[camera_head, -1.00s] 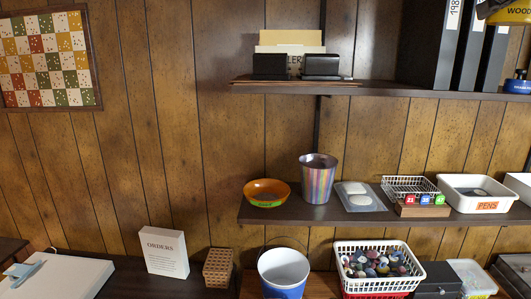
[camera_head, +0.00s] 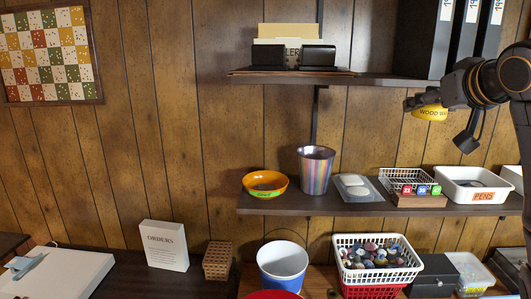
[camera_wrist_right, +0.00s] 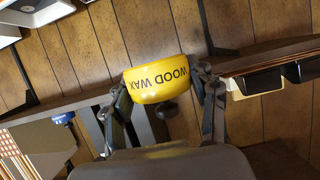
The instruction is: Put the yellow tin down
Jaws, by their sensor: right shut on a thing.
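The yellow tin (camera_head: 432,113), lettered "WOOD WAX", is held in my right gripper (camera_head: 438,119) at the right of the head view. It hangs in the air between the upper and middle shelves, above the pens tray. In the right wrist view the tin (camera_wrist_right: 154,84) sits between the two fingers of my right gripper (camera_wrist_right: 163,88), which is shut on it. In that view its lettering is upside down. I cannot tell its exact gap to the shelf. My left gripper is not in view.
The middle shelf (camera_head: 300,207) holds an orange bowl (camera_head: 265,184), a striped cup (camera_head: 315,170), a wire basket (camera_head: 404,179) and the white pens tray (camera_head: 474,186). Black binders (camera_head: 420,38) stand on the upper shelf (camera_head: 375,79). Below are a blue-and-white bucket (camera_head: 283,266) and a spool basket (camera_head: 378,263).

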